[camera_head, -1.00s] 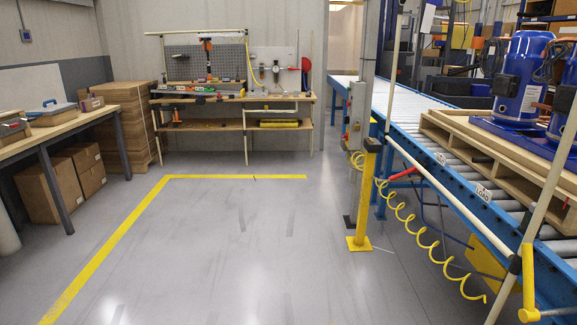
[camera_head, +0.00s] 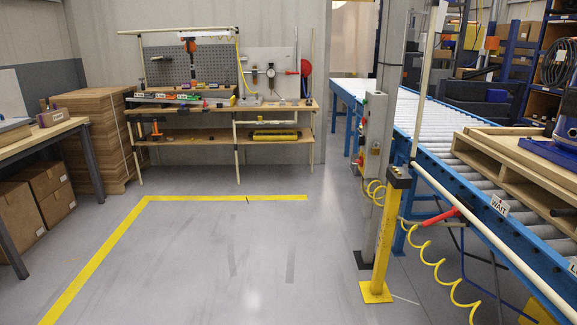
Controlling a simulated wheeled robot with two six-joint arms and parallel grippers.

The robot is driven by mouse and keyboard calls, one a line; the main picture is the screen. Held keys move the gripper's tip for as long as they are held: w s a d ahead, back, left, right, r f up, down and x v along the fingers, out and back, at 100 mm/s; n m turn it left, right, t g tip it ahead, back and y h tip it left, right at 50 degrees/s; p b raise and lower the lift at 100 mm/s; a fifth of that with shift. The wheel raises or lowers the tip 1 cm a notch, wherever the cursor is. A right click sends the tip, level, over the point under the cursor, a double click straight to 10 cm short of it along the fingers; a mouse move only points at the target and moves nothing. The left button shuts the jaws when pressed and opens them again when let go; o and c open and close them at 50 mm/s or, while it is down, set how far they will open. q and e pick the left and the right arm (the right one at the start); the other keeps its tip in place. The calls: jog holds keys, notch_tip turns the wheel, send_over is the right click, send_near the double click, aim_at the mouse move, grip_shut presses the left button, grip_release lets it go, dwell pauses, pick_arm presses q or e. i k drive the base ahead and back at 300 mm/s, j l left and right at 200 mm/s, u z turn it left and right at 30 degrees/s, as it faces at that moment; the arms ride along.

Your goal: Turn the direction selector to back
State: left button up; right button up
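A narrow grey control box (camera_head: 376,135) is fixed to the grey column left of the roller conveyor. It has small coloured parts on its front. A yellow post (camera_head: 385,240) with a dark box (camera_head: 399,177) on top stands in front of it on the floor. The direction selector cannot be made out on either one, so its setting is unclear. Neither of my grippers is in view.
The roller conveyor (camera_head: 432,150) with a blue side frame runs along the right and carries a wooden pallet (camera_head: 510,170). A yellow coiled hose (camera_head: 437,268) and a red-handled tool hang beside it. A workbench (camera_head: 220,107) stands at the back. The middle floor is clear.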

aim_at(362, 138)
jog(key=i, duration=1.65)
jog(key=i+j+z, duration=0.1)
jog(key=i+z, duration=0.35)
jog(key=i+j+z, duration=0.35)
jog(key=i+z, duration=0.15)
jog(key=i+j+z, duration=0.45)
jog(key=i+j, duration=0.05)
jog(key=i, duration=0.05)
